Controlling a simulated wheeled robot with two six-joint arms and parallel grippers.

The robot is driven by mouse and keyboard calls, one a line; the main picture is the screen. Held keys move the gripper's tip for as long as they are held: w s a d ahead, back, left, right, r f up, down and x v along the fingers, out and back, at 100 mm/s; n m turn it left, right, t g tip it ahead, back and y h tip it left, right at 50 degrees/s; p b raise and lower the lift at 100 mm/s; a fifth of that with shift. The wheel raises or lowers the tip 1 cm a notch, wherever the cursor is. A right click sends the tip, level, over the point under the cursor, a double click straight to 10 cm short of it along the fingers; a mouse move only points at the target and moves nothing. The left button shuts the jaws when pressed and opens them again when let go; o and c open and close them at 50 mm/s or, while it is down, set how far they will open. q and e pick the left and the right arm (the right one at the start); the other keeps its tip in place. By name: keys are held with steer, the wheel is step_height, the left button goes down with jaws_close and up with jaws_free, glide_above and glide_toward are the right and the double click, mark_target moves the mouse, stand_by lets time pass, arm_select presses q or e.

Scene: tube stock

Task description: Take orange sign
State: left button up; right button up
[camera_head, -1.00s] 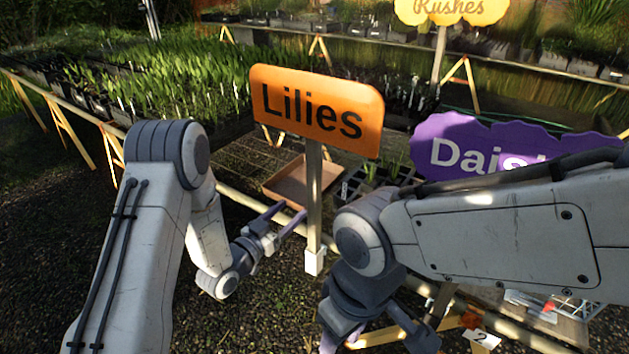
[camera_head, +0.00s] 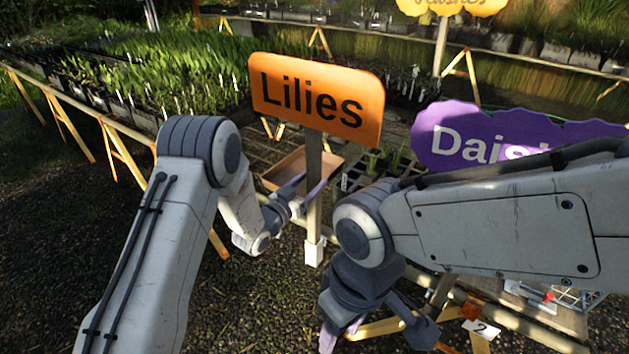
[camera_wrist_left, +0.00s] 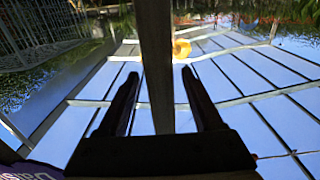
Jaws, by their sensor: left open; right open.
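The orange sign (camera_head: 317,98) reads "Lilies" and stands upright on a wooden post (camera_head: 313,190) with a white block at its foot. My left gripper (camera_head: 305,188) is at the post below the sign board. In the left wrist view the post (camera_wrist_left: 157,70) passes between the two open fingers of my left gripper (camera_wrist_left: 157,92), with gaps on both sides. My right gripper (camera_head: 385,338) is open and low at the bottom of the head view, apart from the sign; its tips are partly cut off or hidden.
A purple "Daisies" sign (camera_head: 470,135), partly behind my right arm, stands to the right. Behind the post are a brown tray (camera_head: 290,168) and a plant bench. A yellow sign (camera_head: 450,6) is farther back. Gravel (camera_head: 60,240) at left is clear.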

mark_target(310, 140)
arm_select(q)
jaws_close()
steer(key=shift+r+p, duration=3.45)
steer(key=shift+r, duration=2.9)
